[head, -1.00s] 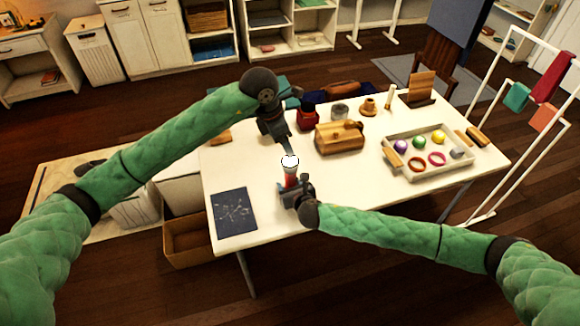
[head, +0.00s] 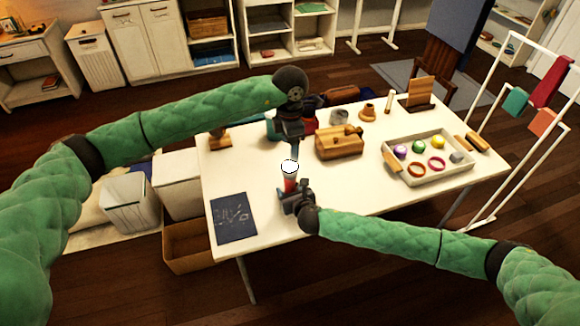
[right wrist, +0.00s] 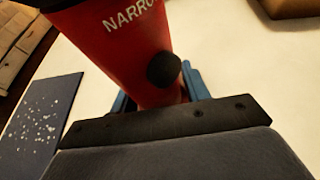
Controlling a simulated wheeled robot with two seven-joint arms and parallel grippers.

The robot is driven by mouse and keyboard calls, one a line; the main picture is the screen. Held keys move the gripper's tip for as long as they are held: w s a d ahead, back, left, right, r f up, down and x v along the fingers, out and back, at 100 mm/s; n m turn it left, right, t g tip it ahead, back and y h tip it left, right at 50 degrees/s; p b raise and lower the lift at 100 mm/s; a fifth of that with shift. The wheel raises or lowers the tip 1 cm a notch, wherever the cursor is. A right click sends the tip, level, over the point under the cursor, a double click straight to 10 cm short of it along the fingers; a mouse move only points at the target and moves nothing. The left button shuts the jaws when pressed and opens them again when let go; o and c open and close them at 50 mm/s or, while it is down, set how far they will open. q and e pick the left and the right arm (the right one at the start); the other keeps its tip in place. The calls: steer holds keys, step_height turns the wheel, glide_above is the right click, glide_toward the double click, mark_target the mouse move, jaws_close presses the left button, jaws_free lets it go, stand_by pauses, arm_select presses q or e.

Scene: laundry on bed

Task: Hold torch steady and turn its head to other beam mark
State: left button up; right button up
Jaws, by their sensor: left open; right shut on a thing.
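The torch (head: 290,184) stands upright on the white table, red with a bright white top end. In the right wrist view its red body (right wrist: 128,62) fills the upper left, with the letters "NARRO", cut off, and a round black knob. My right gripper (head: 291,197) is shut on the torch low down, its blue fingers on either side of it. My left gripper (head: 289,133) is open and empty, above and behind the torch's top and apart from it. The other beam mark is not visible.
A dark blue sheet (head: 233,216) lies left of the torch. A wooden box (head: 340,146) stands behind it to the right. A pale tray (head: 436,177) with coloured balls and rings is on the right. The table is clear around the torch.

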mark_target(290, 166)
arm_select(q)
step_height(290, 166, down, 10)
steer(key=shift+r, duration=0.15)
stand_by(0.3)
steer(key=c, duration=1)
